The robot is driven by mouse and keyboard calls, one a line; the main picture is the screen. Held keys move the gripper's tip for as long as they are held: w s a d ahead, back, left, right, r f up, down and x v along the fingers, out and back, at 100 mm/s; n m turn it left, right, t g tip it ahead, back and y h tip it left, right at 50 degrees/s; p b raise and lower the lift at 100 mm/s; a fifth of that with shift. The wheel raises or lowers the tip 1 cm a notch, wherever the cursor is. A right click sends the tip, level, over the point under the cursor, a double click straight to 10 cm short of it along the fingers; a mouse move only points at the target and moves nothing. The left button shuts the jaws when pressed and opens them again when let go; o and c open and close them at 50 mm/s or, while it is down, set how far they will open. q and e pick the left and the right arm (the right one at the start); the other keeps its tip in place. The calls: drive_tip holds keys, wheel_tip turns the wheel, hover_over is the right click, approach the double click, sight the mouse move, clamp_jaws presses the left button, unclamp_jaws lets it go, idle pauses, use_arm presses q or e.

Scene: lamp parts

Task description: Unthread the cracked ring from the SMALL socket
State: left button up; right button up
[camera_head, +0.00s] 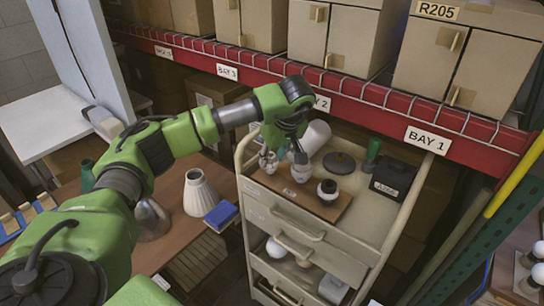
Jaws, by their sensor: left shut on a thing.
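Three small socket pieces stand in a row on a brown wooden board on the cart top. The left one (268,164) is pale and partly behind my gripper. The middle one (300,173) is whitish, and the right one (327,190) is dark with a pale top. My left gripper (299,158) points down over the middle piece and is shut at its top. The ring there is mostly hidden by the fingers, and a crack is too small to make out. I cannot tell from size alone which socket is the small one. My right gripper is not in view.
The beige cart (300,238) has drawers and a raised rim. A white cylinder (315,137), a dark disc (340,163), a green bottle (372,153) and a black box (393,177) stand behind the board. A cream lampshade (200,195) and blue box (221,214) are on the table left.

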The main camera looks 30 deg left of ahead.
use_arm(q)
drive_tip(key=n, duration=0.1)
drive_tip(key=n+g, duration=0.1)
drive_tip(key=n, duration=0.2)
drive_tip(key=shift+w+d+r+n+g+y+p, duration=0.1)
drive_tip(key=shift+w+n+g+y+p, duration=0.2)
drive_tip(key=shift+g+p, duration=0.1)
drive_tip(key=shift+n, duration=0.6)
drive_tip(key=shift+w+n+g+p, duration=0.15)
drive_tip(key=shift+n+g+p, duration=0.15)
drive_tip(key=shift+n+g, duration=0.55)
drive_tip(key=n, duration=0.2)
drive_tip(key=shift+w+n, duration=0.15)
drive_tip(key=shift+n, duration=0.2)
drive_tip(key=shift+w+n+g+h, duration=0.1)
drive_tip(key=shift+n+g+h, duration=0.45)
drive_tip(key=shift+n, duration=0.65)
drive_tip(key=shift+a, duration=0.2)
